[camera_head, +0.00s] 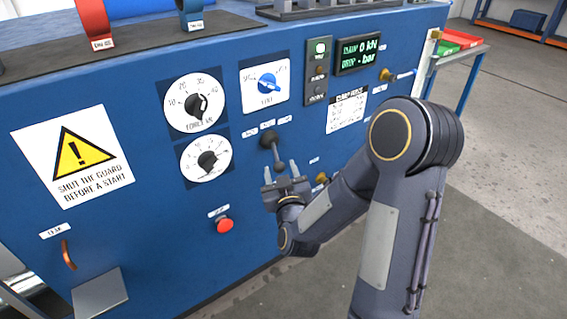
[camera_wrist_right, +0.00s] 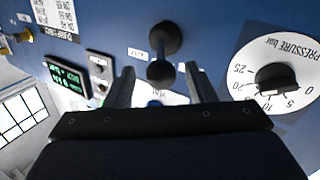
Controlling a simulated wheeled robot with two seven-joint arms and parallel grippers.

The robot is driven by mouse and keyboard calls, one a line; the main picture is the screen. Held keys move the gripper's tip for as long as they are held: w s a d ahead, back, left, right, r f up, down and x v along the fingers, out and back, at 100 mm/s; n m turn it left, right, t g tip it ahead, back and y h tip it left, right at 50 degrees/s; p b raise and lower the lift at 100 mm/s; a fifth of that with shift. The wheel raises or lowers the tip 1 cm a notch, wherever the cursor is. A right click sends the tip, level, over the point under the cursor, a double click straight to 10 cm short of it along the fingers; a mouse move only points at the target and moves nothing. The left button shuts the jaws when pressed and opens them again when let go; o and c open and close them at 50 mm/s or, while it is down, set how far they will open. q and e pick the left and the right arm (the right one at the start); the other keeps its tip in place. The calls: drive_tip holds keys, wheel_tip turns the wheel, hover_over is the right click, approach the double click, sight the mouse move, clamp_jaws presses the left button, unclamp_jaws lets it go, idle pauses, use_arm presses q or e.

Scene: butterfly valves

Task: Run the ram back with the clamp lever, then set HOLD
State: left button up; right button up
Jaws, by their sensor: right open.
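The dark clamp lever (camera_head: 275,152) sticks out of the blue panel and points down, with small labels above it. My right gripper (camera_head: 281,171) is open at the lever's lower end. In the right wrist view the lever's round knob (camera_wrist_right: 160,71) shows between the open fingertips (camera_wrist_right: 160,68); I cannot tell whether they touch it. A blue selector knob (camera_head: 268,83) sits on a white plate above the lever; its lettering is too small to read surely. My left gripper is out of view.
Two dials, a force dial (camera_head: 196,103) and a pressure dial (camera_head: 206,161), are left of the lever. A red button (camera_head: 225,226) is below left. Brass fittings (camera_head: 387,75) are at right. A yellow warning sign (camera_head: 73,160) fills the left panel. Open floor lies to the right.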

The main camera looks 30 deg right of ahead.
sight(278, 161)
drive_tip(key=shift+x, duration=1.9)
drive_tip(key=shift+a, duration=0.1)
clamp_jaws()
